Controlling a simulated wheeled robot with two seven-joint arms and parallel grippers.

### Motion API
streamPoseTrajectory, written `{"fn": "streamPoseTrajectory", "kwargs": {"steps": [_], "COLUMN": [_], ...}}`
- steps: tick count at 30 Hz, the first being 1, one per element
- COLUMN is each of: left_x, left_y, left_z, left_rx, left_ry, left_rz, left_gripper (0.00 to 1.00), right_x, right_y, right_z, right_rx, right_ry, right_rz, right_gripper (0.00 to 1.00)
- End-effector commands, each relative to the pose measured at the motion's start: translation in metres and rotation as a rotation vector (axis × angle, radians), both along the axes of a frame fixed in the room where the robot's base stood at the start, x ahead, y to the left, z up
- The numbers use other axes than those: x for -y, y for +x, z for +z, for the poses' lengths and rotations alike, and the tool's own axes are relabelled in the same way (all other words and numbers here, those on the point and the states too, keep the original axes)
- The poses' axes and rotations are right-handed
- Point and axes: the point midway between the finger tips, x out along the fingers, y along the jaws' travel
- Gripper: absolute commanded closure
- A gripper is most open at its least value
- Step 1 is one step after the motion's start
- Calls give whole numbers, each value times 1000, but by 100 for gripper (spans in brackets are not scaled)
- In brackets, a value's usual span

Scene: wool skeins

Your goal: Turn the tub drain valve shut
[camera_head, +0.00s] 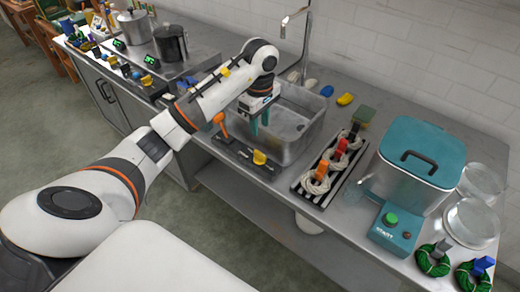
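The metal tub (308,128) is set in the counter at the middle of the view. A dark panel (238,153) runs along its front edge. The panel carries an upright orange lever (220,122) at its left and a yellow knob (259,157) toward its right; I cannot tell for certain which is the drain valve. My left gripper (259,122) points down above the tub's front left part, behind the panel. Its two teal fingers are apart with nothing visible between them. It appears clear of both the lever and the knob. My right gripper is not in view.
A faucet (298,30) rises behind the tub. A striped rack (318,190) with wool skeins stands right of the tub. Farther right is a teal-lidded vat (415,165) with a green start button (391,219). Pots (170,43) stand at the back left.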

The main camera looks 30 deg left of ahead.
Motion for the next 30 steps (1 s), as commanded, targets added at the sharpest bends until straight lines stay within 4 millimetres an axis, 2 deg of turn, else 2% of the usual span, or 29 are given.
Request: {"fn": "streamPoseTrajectory", "kwargs": {"steps": [3,15,21,30], "left_x": [2,2,2,2], "left_y": [-2,-2,-1,-1], "left_z": [-22,-94,-110,-112], "left_rx": [-7,-5,-1,0], "left_ry": [-8,-7,-6,-5], "left_rz": [1,2,0,-1], "left_gripper": [65,65,65,65], "right_x": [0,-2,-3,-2], "right_y": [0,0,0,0], "right_z": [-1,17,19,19], "right_rx": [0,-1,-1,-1], "right_ry": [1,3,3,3], "right_rz": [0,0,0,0], "right_gripper": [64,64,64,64]}}
